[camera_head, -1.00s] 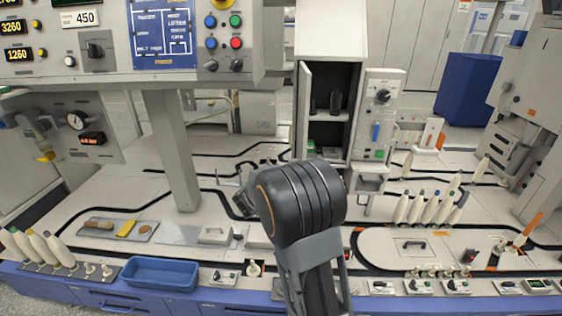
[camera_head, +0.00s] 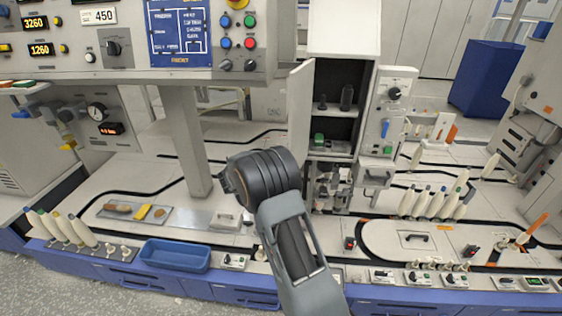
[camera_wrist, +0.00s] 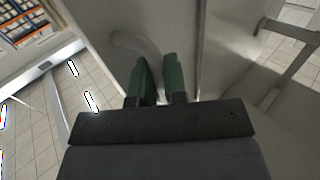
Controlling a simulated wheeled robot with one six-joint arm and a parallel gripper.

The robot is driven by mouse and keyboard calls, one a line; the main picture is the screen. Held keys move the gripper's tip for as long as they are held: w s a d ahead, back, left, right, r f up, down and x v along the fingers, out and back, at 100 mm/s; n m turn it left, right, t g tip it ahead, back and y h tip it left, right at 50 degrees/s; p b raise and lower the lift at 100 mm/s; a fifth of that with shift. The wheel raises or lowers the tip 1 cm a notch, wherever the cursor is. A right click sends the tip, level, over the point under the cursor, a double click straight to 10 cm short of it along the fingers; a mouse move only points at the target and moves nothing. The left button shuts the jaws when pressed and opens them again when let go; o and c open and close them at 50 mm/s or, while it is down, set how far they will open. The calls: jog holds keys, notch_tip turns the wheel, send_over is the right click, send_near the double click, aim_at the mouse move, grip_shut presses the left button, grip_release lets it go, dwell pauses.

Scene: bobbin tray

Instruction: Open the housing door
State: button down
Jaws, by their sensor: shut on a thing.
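The housing (camera_head: 345,40) is a tall pale cabinet at the centre back in the head view. Its door (camera_head: 300,110) is a pale panel hinged at the left side of the opening and stands swung outward. The dark inside shows, with a shelf and small dark and green items. In the wrist view, my gripper (camera_wrist: 158,62) has its two green fingers at a pale curved handle (camera_wrist: 128,42) on a pale panel and is shut on it. The handle's end between the fingers is partly hidden. In the head view my arm hides the gripper.
A control box (camera_head: 392,110) with a knob and blue lever adjoins the housing on the right. A grey post (camera_head: 183,140) stands to the left. A blue tray (camera_head: 175,255) lies at the front left. Pale bobbins (camera_head: 432,203) stand in a row at the right.

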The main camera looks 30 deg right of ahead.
jog(key=shift+d+r, duration=0.1)
jog(key=shift+r, duration=0.1)
jog(key=c, duration=1.2)
grip_release()
jog(key=shift+f, duration=0.1)
jog(key=a+p, duration=0.1)
jog(key=a, duration=1.3)
jog(key=shift+s, duration=0.3)
